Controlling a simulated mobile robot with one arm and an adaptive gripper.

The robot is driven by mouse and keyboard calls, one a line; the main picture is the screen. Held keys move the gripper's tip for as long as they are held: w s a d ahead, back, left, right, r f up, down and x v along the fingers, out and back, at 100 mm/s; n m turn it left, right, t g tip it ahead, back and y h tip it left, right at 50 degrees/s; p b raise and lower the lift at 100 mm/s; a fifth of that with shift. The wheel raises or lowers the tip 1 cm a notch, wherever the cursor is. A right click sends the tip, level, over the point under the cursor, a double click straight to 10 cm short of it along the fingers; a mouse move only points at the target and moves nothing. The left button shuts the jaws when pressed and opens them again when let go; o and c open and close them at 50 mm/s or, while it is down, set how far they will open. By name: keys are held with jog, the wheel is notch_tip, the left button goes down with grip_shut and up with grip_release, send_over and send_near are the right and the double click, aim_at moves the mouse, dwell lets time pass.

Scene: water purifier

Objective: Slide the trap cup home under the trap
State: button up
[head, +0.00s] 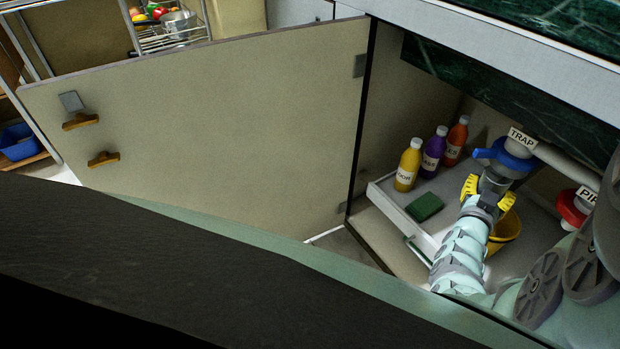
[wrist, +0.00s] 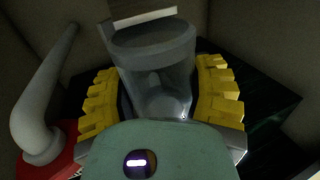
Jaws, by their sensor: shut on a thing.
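The trap is under the counter at the right of the head view, with a white TRAP label (head: 522,138) and a blue collar with a lever (head: 513,155). My gripper (head: 488,190) is just below it, with yellow padded fingers. It is shut on the trap cup (head: 494,180), a grey cup mostly hidden by the fingers in the head view. In the wrist view the cup (wrist: 157,65) is a smoky, see-through cylinder between the two fingers of my gripper (wrist: 160,95). The cup's top is close under the collar; I cannot tell whether they touch.
A yellow bucket (head: 507,231) stands below my gripper. Yellow, purple (head: 434,152) and orange bottles and a green sponge (head: 424,207) are on a white tray (head: 396,213) to the left. A red-collared pipe (head: 573,208) is at right. The cabinet door (head: 220,120) stands open.

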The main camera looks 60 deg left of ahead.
jog(key=shift+w+b, duration=0.45)
jog(key=shift+w, duration=0.6)
jog(key=shift+w+f, duration=0.15)
jog(key=shift+w, duration=0.15)
jog(key=o, duration=1.4)
jog(key=v, duration=1.2)
